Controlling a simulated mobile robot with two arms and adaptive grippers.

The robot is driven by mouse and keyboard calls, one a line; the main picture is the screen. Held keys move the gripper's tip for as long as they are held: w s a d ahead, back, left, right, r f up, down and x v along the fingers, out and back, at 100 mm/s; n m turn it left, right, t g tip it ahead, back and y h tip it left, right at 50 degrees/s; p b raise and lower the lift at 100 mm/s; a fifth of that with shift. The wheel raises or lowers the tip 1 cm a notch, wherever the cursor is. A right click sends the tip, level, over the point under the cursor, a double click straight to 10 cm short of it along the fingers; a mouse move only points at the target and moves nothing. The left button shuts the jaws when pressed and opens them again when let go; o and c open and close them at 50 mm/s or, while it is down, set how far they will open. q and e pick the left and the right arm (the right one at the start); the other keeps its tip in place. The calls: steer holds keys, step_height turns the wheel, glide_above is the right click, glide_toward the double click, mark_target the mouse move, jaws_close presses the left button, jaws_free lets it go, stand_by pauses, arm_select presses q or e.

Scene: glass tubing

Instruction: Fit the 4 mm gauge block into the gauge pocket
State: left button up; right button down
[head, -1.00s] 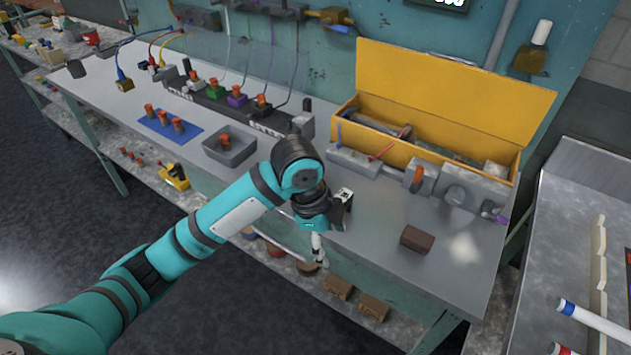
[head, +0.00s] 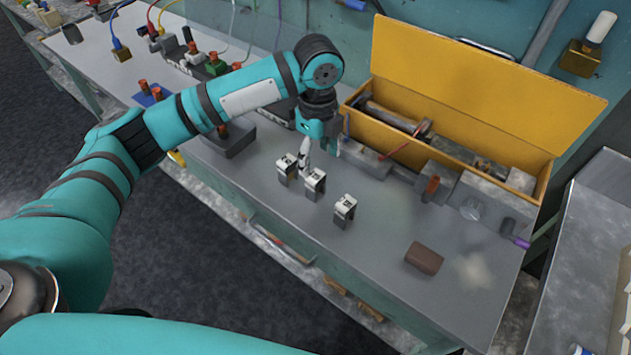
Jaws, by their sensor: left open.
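Three small metal gauge blocks with dark marks on their pale tops stand on the grey bench: a left block (head: 286,169), a middle block (head: 315,184) and a right block (head: 344,209). The marks are too small to read, so I cannot tell which is 4 mm. My left gripper (head: 319,155) points down, open and empty, just behind the left and middle blocks. One finger shows close to them; I cannot tell whether it touches. The gauge pocket cannot be made out; a row of grey fixtures (head: 364,158) stands behind. My right gripper is out of view.
A yellow open box (head: 455,158) with tools stands at the back. A brown block (head: 424,258) lies at the right front. A grey tray (head: 232,141) is at left, partly behind my arm. The bench between the blocks and the brown block is clear.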

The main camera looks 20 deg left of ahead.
mark_target(316, 175)
arm_select(q)
steer(key=f, duration=0.3)
steer(key=shift+w+f, duration=0.15)
steer(key=shift+w, duration=0.1)
steer(key=shift+s+f, duration=0.1)
steer(key=shift+f, duration=0.45)
steer(key=shift+f+p, duration=0.25)
steer(key=shift+p, duration=0.15)
steer(key=f, duration=0.3)
steer(key=f+p, duration=0.1)
steer(key=shift+s+a+f, duration=0.2)
steer(key=shift+s, duration=0.05)
steer(key=shift+f, duration=0.15)
steer(key=c, duration=1.3)
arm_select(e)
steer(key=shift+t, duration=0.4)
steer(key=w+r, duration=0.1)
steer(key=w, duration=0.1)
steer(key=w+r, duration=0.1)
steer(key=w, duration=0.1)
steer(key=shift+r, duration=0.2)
arm_select(q)
steer(key=shift+r, duration=0.2)
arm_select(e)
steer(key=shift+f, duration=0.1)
